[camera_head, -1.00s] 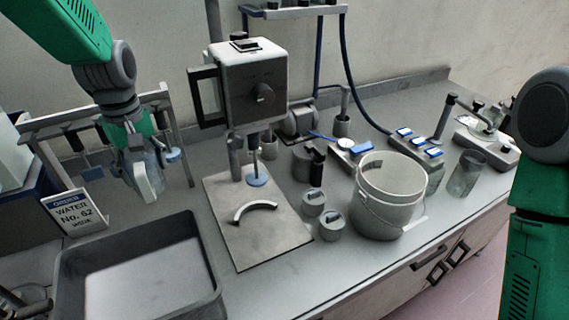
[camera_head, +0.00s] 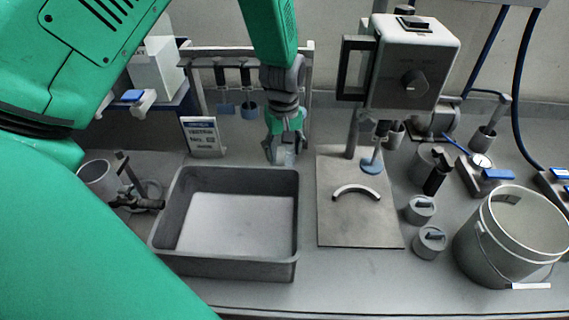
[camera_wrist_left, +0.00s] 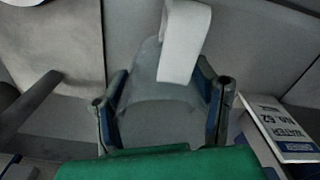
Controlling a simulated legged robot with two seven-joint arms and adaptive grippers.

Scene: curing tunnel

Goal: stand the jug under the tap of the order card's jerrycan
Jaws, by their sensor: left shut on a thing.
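My left gripper (camera_head: 286,148) hangs behind the tray's back right corner, right of the order card. It is shut on a grey thing with a pale strip, apparently the jug (camera_wrist_left: 160,110); in the head view only a small part of it shows. The order card (camera_head: 202,138) stands upright behind the tray; in the wrist view (camera_wrist_left: 280,128) it reads "WATER No. 62". A white container (camera_head: 157,73), perhaps a jerrycan, stands on a blue stand at the back left. A blue-handled tap (camera_head: 133,96) shows at its front. My right gripper is out of view.
A rack (camera_head: 308,85) with dark hanging pieces stands behind the gripper. A grey tray (camera_head: 172,222) lies in front, empty. A boxy device (camera_head: 415,65) over a plate (camera_head: 360,230) stands to the right. Small weights and a bucket (camera_head: 480,252) are farther right.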

